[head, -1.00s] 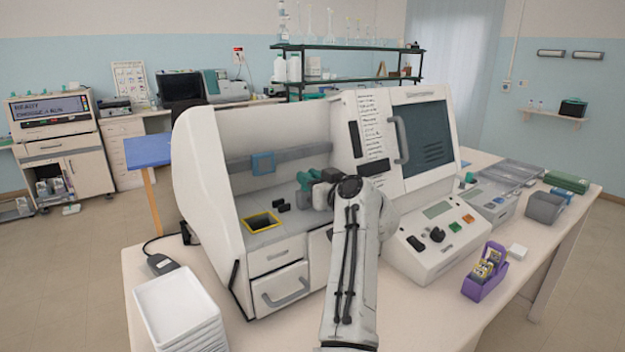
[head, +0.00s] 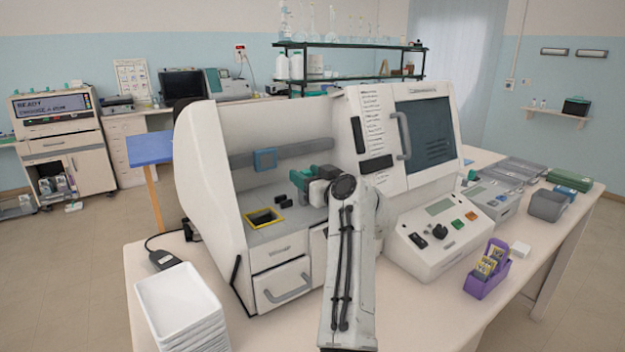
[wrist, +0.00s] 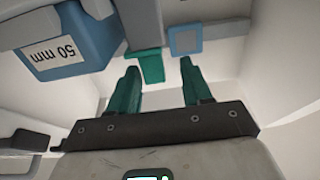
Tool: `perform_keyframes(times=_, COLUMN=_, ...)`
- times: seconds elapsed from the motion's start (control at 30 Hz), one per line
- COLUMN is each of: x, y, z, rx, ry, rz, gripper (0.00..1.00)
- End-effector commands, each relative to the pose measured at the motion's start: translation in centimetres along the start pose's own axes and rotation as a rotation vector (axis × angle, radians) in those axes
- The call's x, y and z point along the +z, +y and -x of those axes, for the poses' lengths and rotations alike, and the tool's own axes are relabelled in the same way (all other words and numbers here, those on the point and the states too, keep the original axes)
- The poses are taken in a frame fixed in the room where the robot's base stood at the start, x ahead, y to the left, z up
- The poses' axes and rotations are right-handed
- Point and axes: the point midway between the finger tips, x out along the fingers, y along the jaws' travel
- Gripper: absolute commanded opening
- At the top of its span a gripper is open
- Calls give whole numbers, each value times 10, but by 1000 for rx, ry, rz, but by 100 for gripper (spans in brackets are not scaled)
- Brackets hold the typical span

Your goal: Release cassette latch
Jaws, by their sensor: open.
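My gripper (head: 301,179) reaches into the open chamber of the large white machine (head: 212,150). In the wrist view its two green fingers (wrist: 159,66) are spread apart. A green tab (wrist: 150,67) hangs below a grey part and shows between the fingertips, with a gap to the right finger; whether it touches the left one I cannot tell. It may be the cassette latch. A blue block labelled "50 mm" (wrist: 66,45) is at the upper left of the wrist view. A blue square frame (wrist: 185,38) is at the upper right and also shows in the head view (head: 265,159). My arm hides part of the chamber.
A yellow-rimmed opening (head: 264,218) and small black blocks (head: 279,202) are on the chamber floor. The chamber's walls stand close around my gripper. White trays (head: 180,305) are stacked at front left. A purple slide holder (head: 487,268) and a control panel (head: 436,236) are to the right.

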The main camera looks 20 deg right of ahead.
Motion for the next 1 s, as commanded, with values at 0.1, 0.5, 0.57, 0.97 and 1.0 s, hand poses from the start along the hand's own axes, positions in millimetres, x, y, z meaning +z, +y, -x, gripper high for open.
perform_keyframes(times=0.1, x=2, y=1, z=7, rx=2, ry=0, rz=2, gripper=49)
perform_keyframes(times=0.5, x=4, y=0, z=69, rx=2, ry=0, rz=3, gripper=49)
perform_keyframes(times=0.57, x=3, y=0, z=78, rx=0, ry=-1, rz=3, gripper=49)
perform_keyframes(times=0.97, x=1, y=-2, z=107, rx=-2, ry=-2, rz=0, gripper=49)
perform_keyframes(times=1.0, x=1, y=-1, z=107, rx=-2, ry=-2, rz=0, gripper=49)
